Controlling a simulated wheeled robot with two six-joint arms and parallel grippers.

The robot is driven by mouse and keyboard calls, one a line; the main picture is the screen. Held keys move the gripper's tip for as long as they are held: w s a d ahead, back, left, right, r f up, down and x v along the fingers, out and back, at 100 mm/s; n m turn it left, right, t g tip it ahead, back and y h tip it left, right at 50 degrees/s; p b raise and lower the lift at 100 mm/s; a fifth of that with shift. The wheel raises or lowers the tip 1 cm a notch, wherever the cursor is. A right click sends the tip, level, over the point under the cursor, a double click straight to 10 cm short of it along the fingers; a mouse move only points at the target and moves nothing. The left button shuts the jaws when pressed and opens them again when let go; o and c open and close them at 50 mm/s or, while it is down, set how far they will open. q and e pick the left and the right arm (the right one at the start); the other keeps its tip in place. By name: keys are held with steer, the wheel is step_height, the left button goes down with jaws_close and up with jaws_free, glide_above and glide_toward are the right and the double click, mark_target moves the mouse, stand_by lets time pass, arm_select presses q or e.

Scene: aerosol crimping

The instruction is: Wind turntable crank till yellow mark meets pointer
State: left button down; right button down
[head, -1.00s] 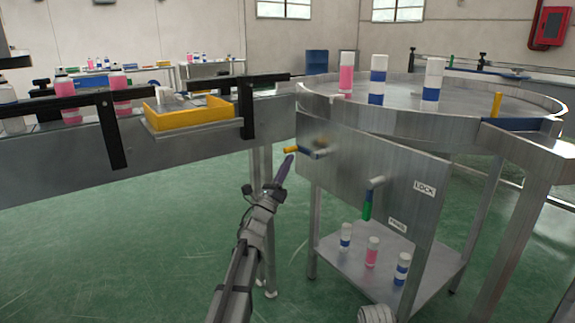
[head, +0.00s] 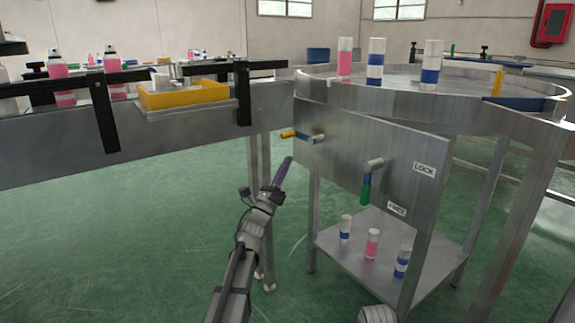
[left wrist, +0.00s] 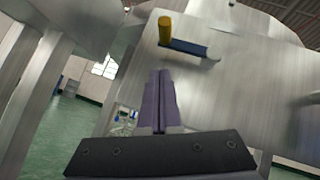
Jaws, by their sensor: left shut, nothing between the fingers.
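The crank on the turntable stand's front panel has a blue arm (head: 304,138) and a yellow handle (head: 288,134) pointing left. In the left wrist view the yellow handle (left wrist: 165,30) and blue arm (left wrist: 187,47) are just beyond the fingertips. My left gripper (head: 288,161) is shut and empty, just below the handle and apart from it. Its purple fingers (left wrist: 160,75) are together. The round turntable (head: 400,82) carries several cans. A yellow upright piece (head: 497,83) stands by a blue block (head: 512,102) at the rim; I cannot tell which is mark or pointer. My right gripper is not in view.
Small cans stand on the lower shelf (head: 345,265). A bench with a yellow tray (head: 185,96) is at left. Green floor is clear in front.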

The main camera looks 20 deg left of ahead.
arm_select(q)
steer(key=b+v, duration=0.5)
steer(key=v, duration=0.4)
steer(key=shift+a, duration=0.4)
steer(key=shift+w+f, duration=0.1)
